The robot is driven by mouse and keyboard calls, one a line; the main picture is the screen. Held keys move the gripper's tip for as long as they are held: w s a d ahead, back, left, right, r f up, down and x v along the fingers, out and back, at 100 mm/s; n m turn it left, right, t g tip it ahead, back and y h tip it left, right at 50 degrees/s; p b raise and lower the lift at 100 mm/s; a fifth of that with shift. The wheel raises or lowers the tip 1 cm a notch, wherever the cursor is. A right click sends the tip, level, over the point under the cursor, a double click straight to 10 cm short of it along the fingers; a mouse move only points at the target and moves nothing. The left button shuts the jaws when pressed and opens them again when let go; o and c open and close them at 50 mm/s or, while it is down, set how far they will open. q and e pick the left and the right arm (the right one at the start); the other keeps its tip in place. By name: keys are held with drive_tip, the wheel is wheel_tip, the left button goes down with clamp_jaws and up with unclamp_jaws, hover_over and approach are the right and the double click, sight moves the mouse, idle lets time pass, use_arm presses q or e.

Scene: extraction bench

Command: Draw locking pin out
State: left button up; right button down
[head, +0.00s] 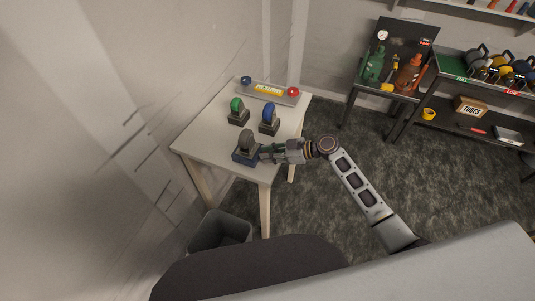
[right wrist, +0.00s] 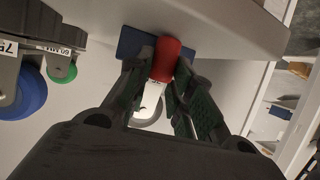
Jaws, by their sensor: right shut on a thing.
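A red, rounded grip (right wrist: 166,58), which looks like the locking pin's handle, sits between the fingertips of my right gripper (right wrist: 163,75) in the right wrist view. The fingers are shut on it. Behind it are a blue base (right wrist: 130,43) and part of a pale wheel unit. In the head view my right gripper (head: 264,152) reaches from the right to the grey wheel unit (head: 248,141) on its blue base, at the table's front corner. The red grip is hidden there, and I cannot tell how far the pin sits in. My left gripper is out of view.
The white table (head: 215,148) also carries a green wheel unit (head: 237,108), a blue wheel unit (head: 269,115) and a tray (head: 262,98) with a blue and a red knob. A grey bin (head: 221,230) stands below. Shelving (head: 450,95) stands at right; floor between is clear.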

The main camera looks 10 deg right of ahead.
drive_tip(key=shift+s+d+f+b, duration=0.1)
drive_tip(key=shift+s+d+b, duration=0.2)
drive_tip(key=shift+s+d, duration=0.25)
drive_tip(key=shift+s+d+b, duration=0.25)
drive_tip(key=shift+s+d, duration=0.1)
drive_tip(key=shift+d, duration=0.4)
drive_tip(key=c, duration=1.7)
unclamp_jaws()
drive_tip(key=o, duration=0.4)
drive_tip(key=shift+s+d, duration=0.1)
drive_tip(key=shift+d, duration=0.05)
drive_tip(key=shift+o, duration=0.2)
drive_tip(key=v, duration=1.2)
drive_tip(key=shift+m, duration=0.3)
